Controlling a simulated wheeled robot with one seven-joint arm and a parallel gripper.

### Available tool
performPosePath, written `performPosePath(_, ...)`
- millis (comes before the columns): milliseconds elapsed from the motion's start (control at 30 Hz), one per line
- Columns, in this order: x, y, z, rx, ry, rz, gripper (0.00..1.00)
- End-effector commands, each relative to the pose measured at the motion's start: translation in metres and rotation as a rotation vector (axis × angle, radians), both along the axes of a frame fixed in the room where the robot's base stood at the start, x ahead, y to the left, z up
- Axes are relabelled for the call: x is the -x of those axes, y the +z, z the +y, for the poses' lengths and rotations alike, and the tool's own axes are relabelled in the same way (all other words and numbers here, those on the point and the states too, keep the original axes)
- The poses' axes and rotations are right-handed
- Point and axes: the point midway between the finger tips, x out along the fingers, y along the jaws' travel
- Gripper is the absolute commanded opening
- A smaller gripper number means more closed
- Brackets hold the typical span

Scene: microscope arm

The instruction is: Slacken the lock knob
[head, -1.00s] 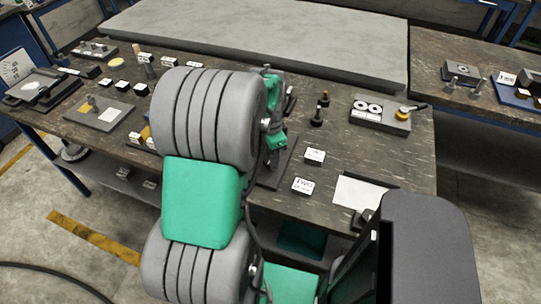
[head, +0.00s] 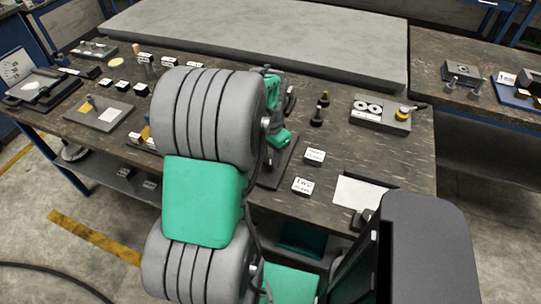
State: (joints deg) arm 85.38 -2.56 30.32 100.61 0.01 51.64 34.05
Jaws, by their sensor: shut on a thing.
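My arm's large grey and green links fill the middle of the head view. Only a small green and grey part of my wrist shows past their right side, low over the bench. The jaws are hidden behind my arm, so what they hold does not show. A dark flat plate (head: 279,168) lies on the bench just below the wrist. It may be the base of the microscope stand, but I cannot tell. The lock knob cannot be made out and may be hidden behind my arm.
The dark workbench (head: 335,210) has a grey slab (head: 270,38) along its back. To the right are two black knobbed posts (head: 320,108), a grey block with two white discs (head: 378,113), white labels (head: 303,186) and a white sheet (head: 358,192). A plate (head: 105,118) lies left.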

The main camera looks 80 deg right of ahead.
Motion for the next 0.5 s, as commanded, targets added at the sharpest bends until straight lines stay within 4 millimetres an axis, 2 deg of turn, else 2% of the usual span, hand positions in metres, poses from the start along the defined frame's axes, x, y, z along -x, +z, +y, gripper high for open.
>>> performPosePath(500,0.0,0.0005,-0.0001,0.0,0.488,0.0,0.0)
